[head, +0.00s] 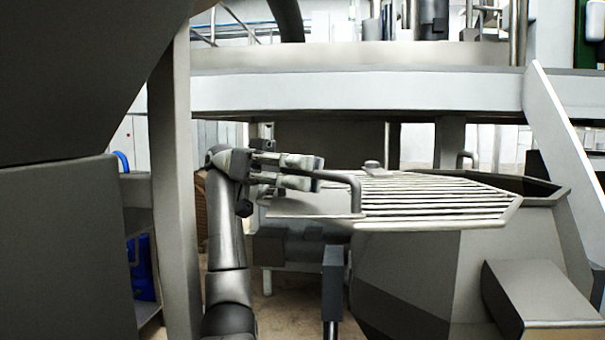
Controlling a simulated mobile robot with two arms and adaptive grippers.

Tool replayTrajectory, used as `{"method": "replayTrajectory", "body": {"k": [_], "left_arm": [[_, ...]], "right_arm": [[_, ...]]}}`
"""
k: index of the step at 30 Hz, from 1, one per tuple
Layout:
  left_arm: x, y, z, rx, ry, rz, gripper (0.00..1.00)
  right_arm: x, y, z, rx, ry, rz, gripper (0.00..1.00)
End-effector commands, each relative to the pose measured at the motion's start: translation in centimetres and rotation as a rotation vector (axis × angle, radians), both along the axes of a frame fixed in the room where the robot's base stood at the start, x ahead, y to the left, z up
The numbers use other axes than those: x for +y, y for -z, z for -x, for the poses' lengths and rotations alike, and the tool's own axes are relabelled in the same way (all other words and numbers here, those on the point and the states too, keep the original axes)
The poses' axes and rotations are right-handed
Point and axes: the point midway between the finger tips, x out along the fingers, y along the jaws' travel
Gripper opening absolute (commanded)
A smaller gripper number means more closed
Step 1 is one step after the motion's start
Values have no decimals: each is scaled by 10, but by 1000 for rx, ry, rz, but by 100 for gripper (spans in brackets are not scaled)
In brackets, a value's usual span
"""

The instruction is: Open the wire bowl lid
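The wire bowl lid (436,197) is a grate of pale parallel bars with a flat grey plate at its left. It lies roughly level over the left part of the large grey bowl (405,262). A bent grey handle (355,195) rises from the lid's left side and runs left toward my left gripper (319,174). The gripper's two fingers are apart, one above the other, with the handle's bar between or just behind their tips. I cannot tell whether they press on it. My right gripper is not in view.
A dark part of the bowl's opening shows right of the lid. A grey box (535,300) stands at the front right. A grey post (174,180) stands close left of my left arm. A wide pale beam (350,92) crosses above the lid.

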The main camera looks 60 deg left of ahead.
Motion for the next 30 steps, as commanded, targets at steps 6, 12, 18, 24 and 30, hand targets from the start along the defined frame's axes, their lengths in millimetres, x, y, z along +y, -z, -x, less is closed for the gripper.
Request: {"method": "replayTrajectory", "body": {"k": [6, 12, 18, 24, 30], "left_arm": [[0, -5, 0, -1, -2, 0, 34], [1, -27, 1, -7, -7, 6, 34], [1, -46, 1, -7, -2, 4, 34], [0, -61, 1, -5, 0, 4, 34], [0, -76, 2, -5, 0, 2, 34]], "right_arm": [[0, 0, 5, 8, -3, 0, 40], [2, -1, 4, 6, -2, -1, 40], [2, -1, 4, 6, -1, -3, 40], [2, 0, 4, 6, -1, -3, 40], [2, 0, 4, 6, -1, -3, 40]]}}
